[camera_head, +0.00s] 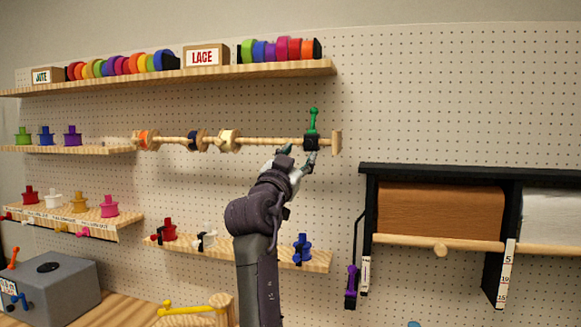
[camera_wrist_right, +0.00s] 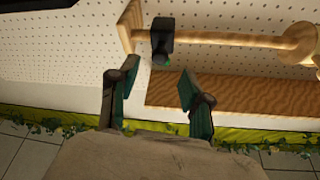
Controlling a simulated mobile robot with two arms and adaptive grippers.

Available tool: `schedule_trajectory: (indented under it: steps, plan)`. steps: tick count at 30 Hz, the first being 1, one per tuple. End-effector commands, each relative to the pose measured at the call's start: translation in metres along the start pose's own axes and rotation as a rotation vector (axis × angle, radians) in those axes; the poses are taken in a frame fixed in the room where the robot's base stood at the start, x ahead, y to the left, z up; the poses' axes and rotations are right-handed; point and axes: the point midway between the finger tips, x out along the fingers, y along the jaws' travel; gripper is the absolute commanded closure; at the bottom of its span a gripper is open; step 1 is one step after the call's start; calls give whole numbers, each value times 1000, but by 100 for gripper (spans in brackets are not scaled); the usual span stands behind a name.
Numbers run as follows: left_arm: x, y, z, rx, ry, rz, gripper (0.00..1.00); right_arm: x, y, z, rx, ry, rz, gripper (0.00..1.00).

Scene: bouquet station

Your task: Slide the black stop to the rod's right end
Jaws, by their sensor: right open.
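A wooden rod (camera_head: 265,141) runs level along the pegboard and ends at the right in a flat wooden end piece (camera_head: 337,142). The black stop (camera_head: 311,143) sits on the rod close to that end, with a short gap between them. A green handle (camera_head: 313,119) stands up from it. In the right wrist view the stop (camera_wrist_right: 162,36) is on the rod (camera_wrist_right: 215,38), a little apart from the end piece (camera_wrist_right: 129,26). My right gripper (camera_head: 297,160) is just below the stop; its fingers (camera_wrist_right: 155,84) are apart with nothing between them. My left gripper is out of view.
A shelf (camera_head: 180,79) with ribbon rolls runs above, and a small shelf (camera_head: 270,256) lies below. A black paper-roll rack (camera_head: 450,170) stands at the right.

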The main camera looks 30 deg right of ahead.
Motion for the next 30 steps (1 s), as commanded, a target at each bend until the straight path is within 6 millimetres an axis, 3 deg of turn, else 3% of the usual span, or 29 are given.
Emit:
schedule_trajectory:
  steps: [3,9,30]
  plan:
    - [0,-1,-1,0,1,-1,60,-25,-1,1,2,-2,-2,51]
    - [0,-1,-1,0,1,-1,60,-49,0,1,0,-1,-1,51]
    - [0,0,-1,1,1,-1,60,-56,2,7,-7,-11,-2,51]
